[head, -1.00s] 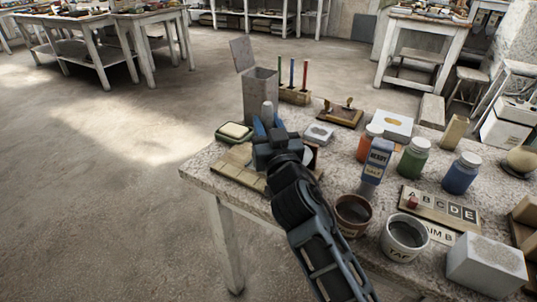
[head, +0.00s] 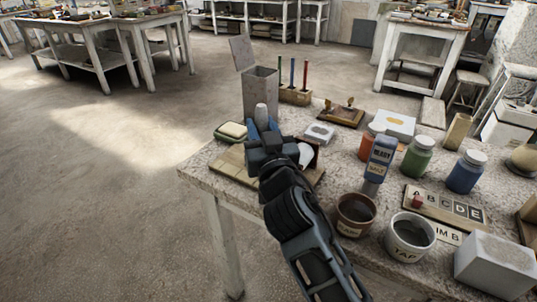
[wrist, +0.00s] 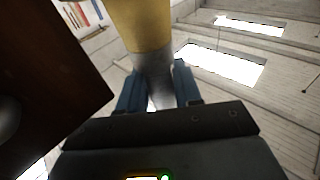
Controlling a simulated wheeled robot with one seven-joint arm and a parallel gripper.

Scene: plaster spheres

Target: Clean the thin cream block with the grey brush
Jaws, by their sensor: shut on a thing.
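My gripper (head: 263,127) is over the left end of the table, its blue fingers shut on the grey brush (head: 261,112). A pale grey rounded end stands up between the fingers in the head view. In the wrist view the held brush (wrist: 153,75) is grey between the fingers (wrist: 157,92) and yellow beyond them; I cannot make out bristles. A flat cream block (head: 233,129) lies in a green dish just left of the gripper, apart from it; I take it for the thin cream block, though a tan block (head: 457,132) stands upright at the right.
A slatted wooden board (head: 232,168) lies under the gripper. A tall grey box (head: 260,85) with a raised lid stands behind it. A pen rack (head: 295,96), paint jars (head: 417,157), two pots (head: 355,213) and a white block (head: 494,265) crowd the table's middle and right.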

